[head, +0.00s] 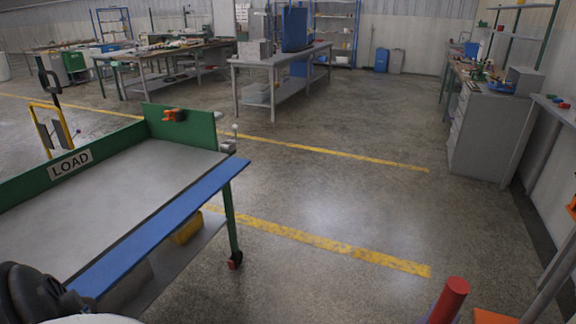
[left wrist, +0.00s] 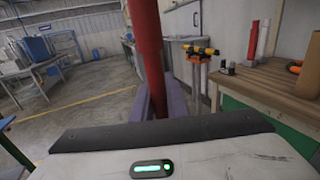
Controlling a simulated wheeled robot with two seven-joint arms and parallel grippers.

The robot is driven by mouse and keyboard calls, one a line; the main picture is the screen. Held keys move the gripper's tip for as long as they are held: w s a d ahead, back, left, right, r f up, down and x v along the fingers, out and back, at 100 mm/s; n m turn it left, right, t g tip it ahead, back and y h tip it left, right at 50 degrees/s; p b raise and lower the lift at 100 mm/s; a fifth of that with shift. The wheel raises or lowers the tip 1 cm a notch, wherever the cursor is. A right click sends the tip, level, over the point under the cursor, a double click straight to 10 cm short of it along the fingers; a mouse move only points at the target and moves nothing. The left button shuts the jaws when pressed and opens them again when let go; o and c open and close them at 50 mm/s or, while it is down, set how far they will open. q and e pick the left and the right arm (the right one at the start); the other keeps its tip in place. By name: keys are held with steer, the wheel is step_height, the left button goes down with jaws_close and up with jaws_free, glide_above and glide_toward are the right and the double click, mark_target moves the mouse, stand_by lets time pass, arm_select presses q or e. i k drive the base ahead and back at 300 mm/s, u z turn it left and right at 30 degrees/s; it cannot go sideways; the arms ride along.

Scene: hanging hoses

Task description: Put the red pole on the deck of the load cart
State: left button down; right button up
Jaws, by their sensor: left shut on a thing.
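The red pole (head: 448,298) shows at the bottom right edge of the head view, with only its top end visible. In the left wrist view the red pole (left wrist: 147,35) stands roughly upright between the purple-grey fingers of my left gripper (left wrist: 160,98), which is shut on it. The pole's lower end is hidden. The load cart (head: 60,185) is at the left of the head view, with green panels, a LOAD sign and a blue front edge. Its grey deck (head: 110,185) is bare and lies well left of the pole. My right gripper is not in view.
A wooden table (left wrist: 250,85) with upright cylinders stands at the right in the left wrist view. A yellow and black tool (left wrist: 200,50) is beside it. Open floor (head: 320,210) with yellow lines lies right of the cart. Workbenches (head: 285,68) stand farther back.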

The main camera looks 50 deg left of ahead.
mark_target(109, 196)
steer(key=u, duration=2)
steer(key=i, duration=2.05)
steer(key=u, duration=0.1)
